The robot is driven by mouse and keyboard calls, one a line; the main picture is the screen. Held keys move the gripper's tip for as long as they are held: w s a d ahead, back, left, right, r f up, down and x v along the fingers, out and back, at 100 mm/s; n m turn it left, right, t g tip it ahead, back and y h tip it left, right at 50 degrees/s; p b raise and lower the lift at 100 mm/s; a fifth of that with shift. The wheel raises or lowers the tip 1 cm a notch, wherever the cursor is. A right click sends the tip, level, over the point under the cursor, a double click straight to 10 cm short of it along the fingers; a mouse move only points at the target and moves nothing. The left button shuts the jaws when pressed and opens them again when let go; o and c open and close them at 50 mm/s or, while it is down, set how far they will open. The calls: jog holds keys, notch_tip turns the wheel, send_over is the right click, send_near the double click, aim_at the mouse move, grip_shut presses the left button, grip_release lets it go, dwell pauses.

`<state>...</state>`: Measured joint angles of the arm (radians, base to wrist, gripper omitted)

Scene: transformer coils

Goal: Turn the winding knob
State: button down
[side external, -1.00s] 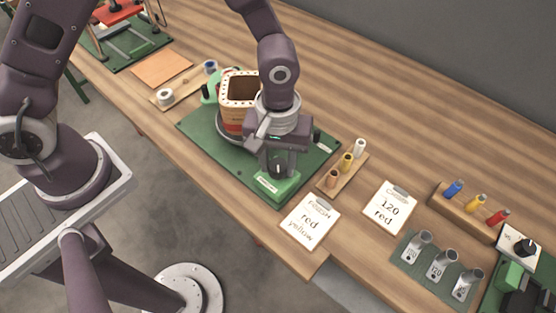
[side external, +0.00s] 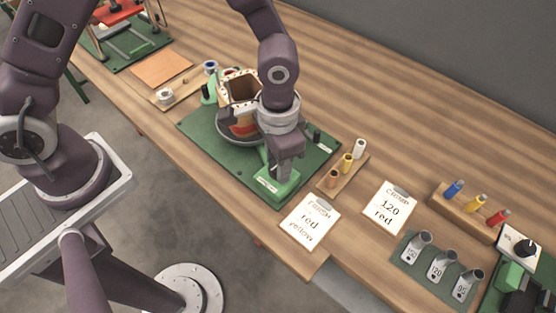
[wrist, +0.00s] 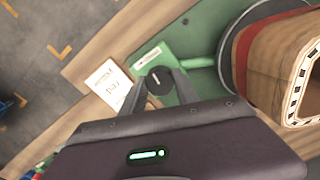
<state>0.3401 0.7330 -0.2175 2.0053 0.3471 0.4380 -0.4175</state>
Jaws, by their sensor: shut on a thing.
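The winding knob (wrist: 156,82) is a small dark round knob with a light mark, on a green block (wrist: 150,57) at the front corner of the green base plate. My gripper (wrist: 158,84) is shut on the knob, with one finger on each side, in the wrist view. In the side external view my gripper (side external: 278,168) reaches down onto the green block (side external: 277,187) and hides the knob. The coil form (side external: 241,90) is a square wooden tube with a dotted rim on a dark round turntable (side external: 232,128). It also shows at right in the wrist view (wrist: 285,68).
A peg rack with several spools (side external: 347,162) stands close right of the green plate (side external: 205,135). Colored pegs (side external: 477,203) and grey cups (side external: 439,263) stand farther right.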

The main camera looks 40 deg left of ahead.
jog(key=m, duration=0.4)
jog(key=shift+m, duration=2.6)
jog(key=c, duration=0.9)
grip_release()
jog(key=shift+r, duration=0.1)
